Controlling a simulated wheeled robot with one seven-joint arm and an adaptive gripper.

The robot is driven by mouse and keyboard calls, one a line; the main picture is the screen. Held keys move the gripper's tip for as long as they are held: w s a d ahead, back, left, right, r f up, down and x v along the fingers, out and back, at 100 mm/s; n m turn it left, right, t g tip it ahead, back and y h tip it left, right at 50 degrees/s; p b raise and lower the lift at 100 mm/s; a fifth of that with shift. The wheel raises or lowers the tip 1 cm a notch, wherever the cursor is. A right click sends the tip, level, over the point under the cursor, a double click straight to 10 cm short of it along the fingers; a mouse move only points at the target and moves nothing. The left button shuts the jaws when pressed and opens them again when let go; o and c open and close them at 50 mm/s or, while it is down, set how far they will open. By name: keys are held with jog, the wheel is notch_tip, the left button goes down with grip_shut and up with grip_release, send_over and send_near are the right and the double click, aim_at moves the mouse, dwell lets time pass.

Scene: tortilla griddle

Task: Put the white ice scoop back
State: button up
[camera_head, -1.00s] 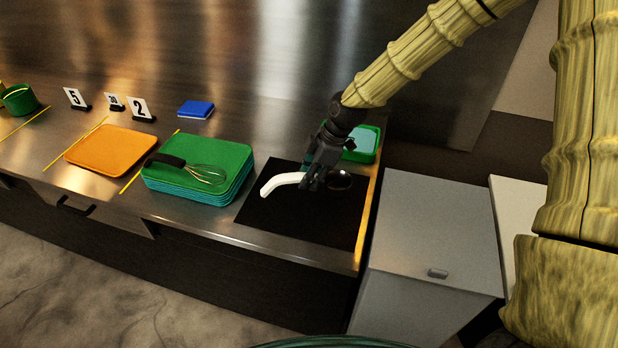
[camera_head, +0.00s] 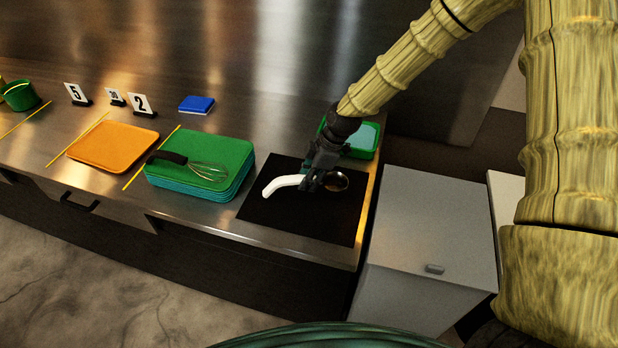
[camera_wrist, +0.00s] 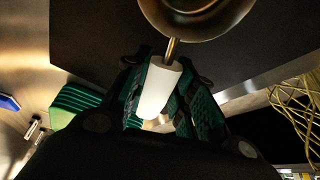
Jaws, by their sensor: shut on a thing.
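The ice scoop has a white curved handle (camera_head: 283,184) and a round metal bowl (camera_head: 337,181). My gripper (camera_head: 309,182) is shut on the white handle, close to the bowl, over the black mat (camera_head: 300,217). In the wrist view the white handle (camera_wrist: 158,88) sits between my two fingers (camera_wrist: 160,105), and the metal bowl (camera_wrist: 195,15) is at the top edge. I cannot tell whether the scoop touches the mat or hangs just above it.
A green container (camera_head: 364,140) stands behind my gripper. Left are stacked green trays (camera_head: 232,152) with a whisk (camera_head: 207,171), an orange tray (camera_head: 113,146), a blue block (camera_head: 196,105) and number cards (camera_head: 141,105). A grey cabinet (camera_head: 430,220) stands right of the counter.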

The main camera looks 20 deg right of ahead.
jog(key=shift+f, duration=0.15)
jog(key=o, duration=1)
jog(key=shift+r, duration=0.2)
jog(key=shift+b+v, duration=1.65)
jog(key=shift+v, duration=4.3)
jog(key=shift+r, duration=0.1)
